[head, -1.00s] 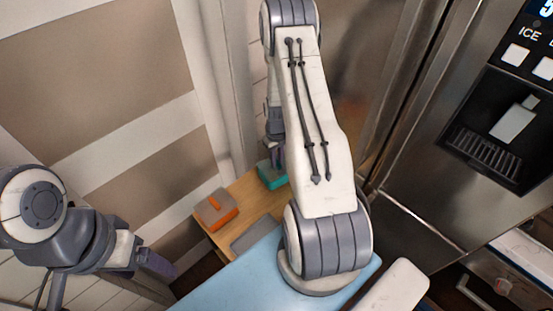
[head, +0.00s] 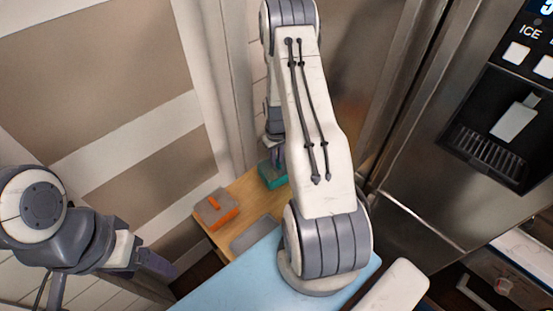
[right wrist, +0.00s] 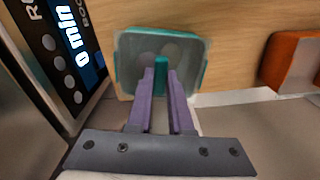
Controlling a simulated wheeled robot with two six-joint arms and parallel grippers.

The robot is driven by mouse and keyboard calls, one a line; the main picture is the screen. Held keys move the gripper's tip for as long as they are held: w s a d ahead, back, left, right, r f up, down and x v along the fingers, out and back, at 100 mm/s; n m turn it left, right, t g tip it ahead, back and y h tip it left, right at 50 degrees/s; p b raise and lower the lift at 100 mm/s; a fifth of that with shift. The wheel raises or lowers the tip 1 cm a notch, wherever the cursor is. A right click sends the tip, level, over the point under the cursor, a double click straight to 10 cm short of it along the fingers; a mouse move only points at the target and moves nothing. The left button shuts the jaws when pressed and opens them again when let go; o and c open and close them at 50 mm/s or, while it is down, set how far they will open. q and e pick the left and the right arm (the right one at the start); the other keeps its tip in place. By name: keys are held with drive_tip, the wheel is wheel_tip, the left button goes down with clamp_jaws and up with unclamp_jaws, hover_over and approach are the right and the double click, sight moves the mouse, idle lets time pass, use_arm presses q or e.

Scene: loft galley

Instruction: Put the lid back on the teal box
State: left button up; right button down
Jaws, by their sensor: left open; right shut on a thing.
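The teal box (head: 272,178) stands on the wooden table, partly hidden behind my right arm. In the right wrist view its teal rim (right wrist: 125,82) surrounds the greyish lid (right wrist: 187,70). My right gripper (right wrist: 161,72) is shut on the lid's upright teal handle (right wrist: 161,62). The lid lies over the box opening; I cannot tell whether it is fully seated. In the head view the right gripper (head: 279,157) is at the box, partly hidden by the arm. My left gripper (head: 160,266) is open and empty, left of the table and well away from the box.
An orange box (head: 217,209) with a grey lid and orange handle stands left of the teal box. A flat grey piece (head: 255,233) lies nearer on the wooden table (head: 247,190). The steel fridge (head: 450,190) is close on the right, and a wall stands behind.

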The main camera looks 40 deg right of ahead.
idle(0.9)
drive_tip(key=c, duration=0.7)
unclamp_jaws()
drive_tip(key=shift+c, duration=0.2)
drive_tip(key=shift+o, duration=0.3)
drive_tip(key=o, duration=0.4)
drive_tip(key=shift+r+p, duration=2.4)
drive_tip(key=shift+r, duration=1.1)
